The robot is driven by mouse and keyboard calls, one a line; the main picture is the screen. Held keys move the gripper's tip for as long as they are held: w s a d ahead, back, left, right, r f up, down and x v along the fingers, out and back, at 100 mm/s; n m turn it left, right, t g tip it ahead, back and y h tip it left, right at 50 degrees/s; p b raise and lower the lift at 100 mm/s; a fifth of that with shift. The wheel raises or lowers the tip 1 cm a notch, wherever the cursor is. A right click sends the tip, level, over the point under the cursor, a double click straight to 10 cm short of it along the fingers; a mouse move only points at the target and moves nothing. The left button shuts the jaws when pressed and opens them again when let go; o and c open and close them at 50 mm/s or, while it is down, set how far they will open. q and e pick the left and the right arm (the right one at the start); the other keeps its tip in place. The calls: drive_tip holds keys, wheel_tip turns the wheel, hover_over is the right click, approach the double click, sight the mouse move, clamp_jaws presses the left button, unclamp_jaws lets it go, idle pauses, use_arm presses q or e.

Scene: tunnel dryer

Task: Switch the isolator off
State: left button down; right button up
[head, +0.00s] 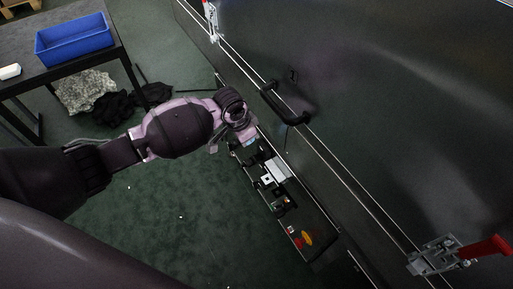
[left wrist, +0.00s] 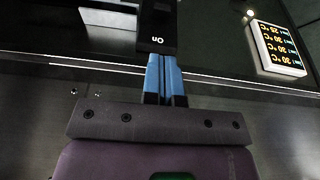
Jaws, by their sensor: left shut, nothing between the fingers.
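In the left wrist view, a black block with a white "On" mark (left wrist: 158,35), seen upside down, stands straight ahead of my fingers; it appears to be the isolator. My left gripper (left wrist: 166,72) has its blue fingers shut together with nothing between them. The fingertips are at the near edge of the block; I cannot tell if they touch it. In the head view my left gripper (head: 247,138) is at the upper end of the control panel (head: 316,222), and the isolator is not clear there. My right gripper is not in view.
A temperature display (left wrist: 277,48) is right of the block. In the head view, a large dark door has a black handle (head: 285,105) and red-handled clamps at the top (head: 211,18) and lower right (head: 445,255). A table with a blue bin (head: 74,40) stands upper left.

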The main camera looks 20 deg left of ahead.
sight(257, 157)
use_arm(q)
drive_tip(key=b+x, duration=0.1)
drive_tip(key=x, duration=0.2)
drive_tip(key=b+x, duration=0.1)
drive_tip(key=x, duration=0.2)
drive_tip(key=b+x, duration=0.1)
drive_tip(key=x, duration=0.2)
drive_tip(key=shift+s+b, duration=0.3)
drive_tip(key=shift+w+f, duration=0.2)
drive_tip(key=shift+f, duration=0.25)
drive_tip(key=shift+w+d+b, duration=0.1)
drive_tip(key=shift+b, duration=0.2)
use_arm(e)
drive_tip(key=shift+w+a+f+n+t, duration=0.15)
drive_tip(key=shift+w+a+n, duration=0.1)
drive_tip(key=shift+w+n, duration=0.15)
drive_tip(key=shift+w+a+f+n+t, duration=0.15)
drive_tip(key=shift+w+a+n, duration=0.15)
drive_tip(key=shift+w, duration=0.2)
